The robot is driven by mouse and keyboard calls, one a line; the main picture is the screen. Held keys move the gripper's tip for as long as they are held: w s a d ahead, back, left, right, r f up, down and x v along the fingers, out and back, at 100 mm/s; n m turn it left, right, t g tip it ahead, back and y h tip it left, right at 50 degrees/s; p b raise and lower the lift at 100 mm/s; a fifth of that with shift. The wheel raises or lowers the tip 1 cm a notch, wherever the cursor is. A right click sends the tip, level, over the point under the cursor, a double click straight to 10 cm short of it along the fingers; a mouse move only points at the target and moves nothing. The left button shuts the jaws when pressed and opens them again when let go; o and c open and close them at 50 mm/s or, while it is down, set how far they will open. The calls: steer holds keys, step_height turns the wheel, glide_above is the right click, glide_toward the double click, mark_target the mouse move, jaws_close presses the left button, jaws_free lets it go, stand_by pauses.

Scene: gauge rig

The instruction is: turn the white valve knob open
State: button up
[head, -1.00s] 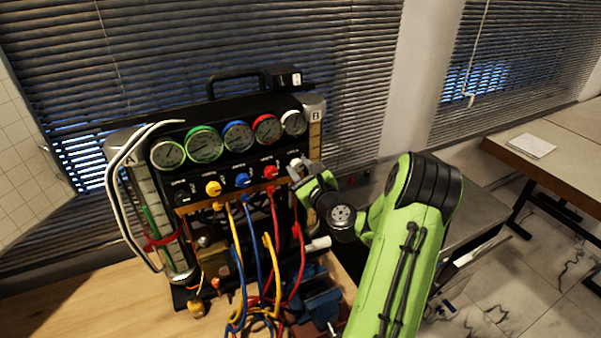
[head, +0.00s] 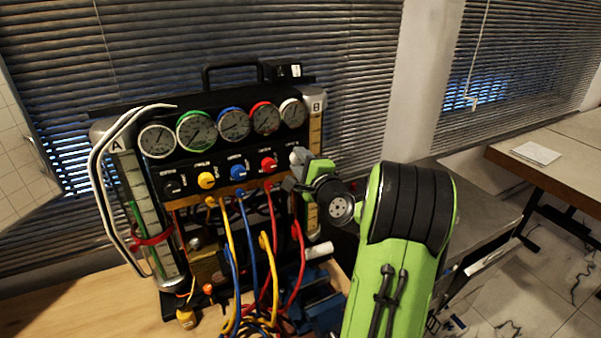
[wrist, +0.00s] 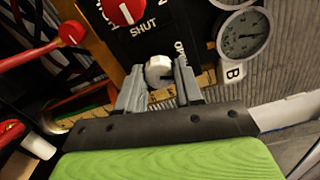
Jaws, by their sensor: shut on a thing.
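The white valve knob (wrist: 159,71) sits on the black panel of the gauge rig. In the wrist view it lies between the two grey fingers of my gripper (wrist: 160,85), which are shut on it. In the head view my gripper (head: 297,172) reaches the right end of the knob row from the right, and only a little of the white knob (head: 298,155) shows past it. The knob's pointer mark is too small to read.
The red knob (head: 268,164) is just left of my gripper, with the blue knob (head: 238,172) and yellow knob (head: 206,180) beyond. Gauges (head: 234,124) sit above. Coloured hoses (head: 232,262) hang below. A grey counter (head: 470,205) stands at right.

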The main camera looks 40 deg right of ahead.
steer(key=shift+f+n+b, duration=0.1)
steer(key=shift+n+b, duration=2)
steer(key=o, duration=1)
steer(key=shift+o, duration=0.2)
steer(key=b+v, duration=0.4)
steer(key=v, duration=1.2)
steer(key=shift+w, duration=0.15)
